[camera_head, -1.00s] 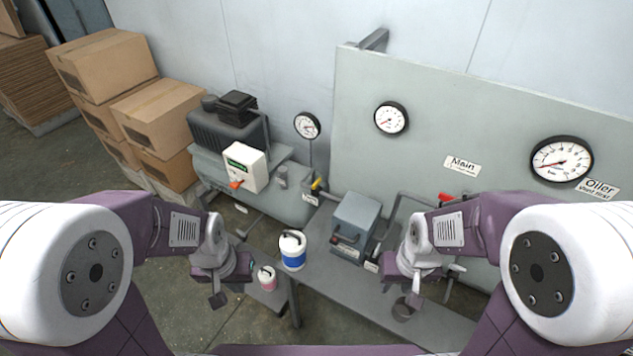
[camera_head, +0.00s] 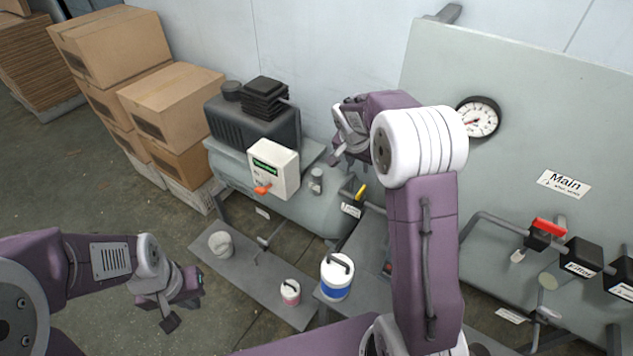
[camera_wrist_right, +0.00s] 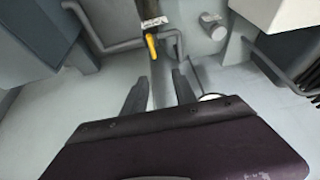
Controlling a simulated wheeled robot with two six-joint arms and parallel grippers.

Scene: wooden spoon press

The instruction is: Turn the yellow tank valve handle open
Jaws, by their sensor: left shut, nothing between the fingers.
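The yellow valve handle (camera_head: 361,192) is at the right end of the grey tank (camera_head: 236,180), above a small white label (camera_head: 350,210). My right gripper (camera_head: 338,152) is raised in front of the tank, above and left of the handle in the head view. In the wrist view its two fingers (camera_wrist_right: 160,84) stand apart with nothing between them, short of the handle. My left gripper (camera_head: 170,320) is shut and empty, low at the left, away from the tank.
A white switch box (camera_head: 274,170) with an orange knob is on the tank front. A blue-and-white can (camera_head: 337,277) and a smaller can (camera_head: 290,292) stand below. A red handle (camera_head: 550,227) and a gauge (camera_head: 478,117) are at right. Cardboard boxes (camera_head: 170,105) stand left.

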